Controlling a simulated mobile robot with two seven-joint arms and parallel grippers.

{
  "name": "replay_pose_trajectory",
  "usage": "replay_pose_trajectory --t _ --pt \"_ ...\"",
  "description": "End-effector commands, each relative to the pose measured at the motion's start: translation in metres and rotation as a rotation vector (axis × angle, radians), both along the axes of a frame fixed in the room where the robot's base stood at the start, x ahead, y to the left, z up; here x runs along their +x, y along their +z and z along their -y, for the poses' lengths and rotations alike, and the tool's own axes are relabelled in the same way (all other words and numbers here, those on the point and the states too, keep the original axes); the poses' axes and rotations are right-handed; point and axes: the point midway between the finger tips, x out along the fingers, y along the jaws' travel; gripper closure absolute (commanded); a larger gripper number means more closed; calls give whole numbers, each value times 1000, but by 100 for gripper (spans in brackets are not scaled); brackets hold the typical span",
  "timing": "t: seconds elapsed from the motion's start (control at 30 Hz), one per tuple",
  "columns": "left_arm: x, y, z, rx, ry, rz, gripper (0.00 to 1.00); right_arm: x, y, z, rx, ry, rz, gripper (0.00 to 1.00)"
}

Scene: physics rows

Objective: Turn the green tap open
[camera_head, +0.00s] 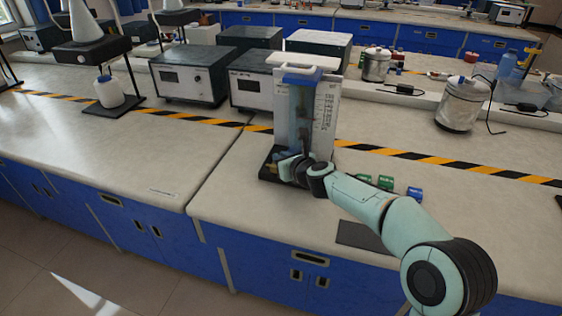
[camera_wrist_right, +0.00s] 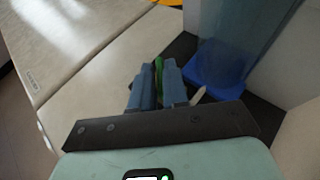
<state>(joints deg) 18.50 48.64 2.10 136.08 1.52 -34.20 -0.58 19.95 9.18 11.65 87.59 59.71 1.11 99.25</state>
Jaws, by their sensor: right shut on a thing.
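The green tap (camera_wrist_right: 158,68) shows in the right wrist view as a thin green strip between my fingers. My right gripper (camera_wrist_right: 156,84) is shut on it. In the head view my right gripper (camera_head: 285,166) is low at the front of the tall clear tank (camera_head: 292,110), which has a scaled white panel (camera_head: 326,112) and a black base (camera_head: 270,166). The gripper hides the tap there, and how far the tap is turned cannot be told. The tank's blue bottom (camera_wrist_right: 215,80) is right of my fingers in the wrist view. My left gripper is not in view.
Green and blue small items (camera_head: 386,183) lie on the bench right of the tank, beside my forearm. A dark flat plate (camera_head: 360,236) lies near the front edge. Grey boxes (camera_head: 188,75) stand behind. The bench left of the tank is clear.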

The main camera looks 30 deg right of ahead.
Motion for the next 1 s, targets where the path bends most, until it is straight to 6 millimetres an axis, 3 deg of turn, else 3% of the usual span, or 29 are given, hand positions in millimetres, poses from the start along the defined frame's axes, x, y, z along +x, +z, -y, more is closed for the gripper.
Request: replay_pose_trajectory --t 0.17,0.47,0.67,1.0 --pt "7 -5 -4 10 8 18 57 0 -3 0 0 52 -3 100" --pt "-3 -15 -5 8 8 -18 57 0 -3 4 0 175 -4 100" --pt "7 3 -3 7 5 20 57 0 -1 8 1 339 -6 100" --pt "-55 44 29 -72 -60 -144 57 1 1 10 1 570 -5 100"
